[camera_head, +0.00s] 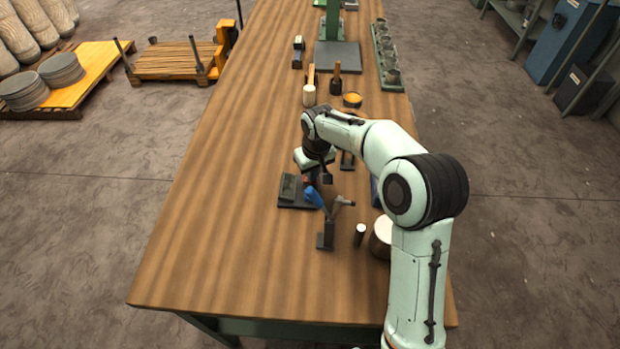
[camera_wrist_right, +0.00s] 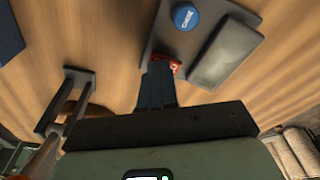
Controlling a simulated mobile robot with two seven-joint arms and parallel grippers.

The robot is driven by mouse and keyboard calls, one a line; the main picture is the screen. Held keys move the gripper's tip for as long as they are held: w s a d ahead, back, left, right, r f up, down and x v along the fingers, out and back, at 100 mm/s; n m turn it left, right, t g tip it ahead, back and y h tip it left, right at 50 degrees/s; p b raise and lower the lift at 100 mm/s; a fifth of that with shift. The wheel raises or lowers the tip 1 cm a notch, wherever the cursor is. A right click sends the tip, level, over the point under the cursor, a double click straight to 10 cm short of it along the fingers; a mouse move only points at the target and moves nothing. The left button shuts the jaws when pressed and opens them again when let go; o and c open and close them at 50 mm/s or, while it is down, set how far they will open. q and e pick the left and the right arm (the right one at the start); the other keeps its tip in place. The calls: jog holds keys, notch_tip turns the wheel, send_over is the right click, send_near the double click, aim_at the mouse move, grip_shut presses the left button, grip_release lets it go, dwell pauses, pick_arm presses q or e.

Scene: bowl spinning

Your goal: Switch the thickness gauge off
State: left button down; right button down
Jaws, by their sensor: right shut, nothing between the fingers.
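A dark flat base plate (camera_head: 295,205) with a grey block (camera_head: 287,187) lies on the bench; I take this to be the thickness gauge. In the right wrist view the plate (camera_wrist_right: 158,38) carries the grey block (camera_wrist_right: 225,54), a round blue cap with white lettering (camera_wrist_right: 186,17) and a small red part (camera_wrist_right: 166,63). My right gripper (camera_wrist_right: 157,88) is shut and empty, its tips at or just over the red part; contact cannot be told. In the head view the right gripper (camera_head: 319,178) is over the plate's right side. My left gripper is not in view.
A small dark stand (camera_head: 326,238), a white-topped cylinder (camera_head: 360,234) and a round container (camera_head: 381,238) stand nearer me. Brushes (camera_head: 309,92), a tin (camera_head: 352,100) and a green rack (camera_head: 384,55) stand farther back. The bench's left side (camera_head: 215,210) is clear.

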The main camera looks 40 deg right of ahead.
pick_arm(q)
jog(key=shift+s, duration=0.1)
pick_arm(e)
jog(key=shift+f, duration=0.15)
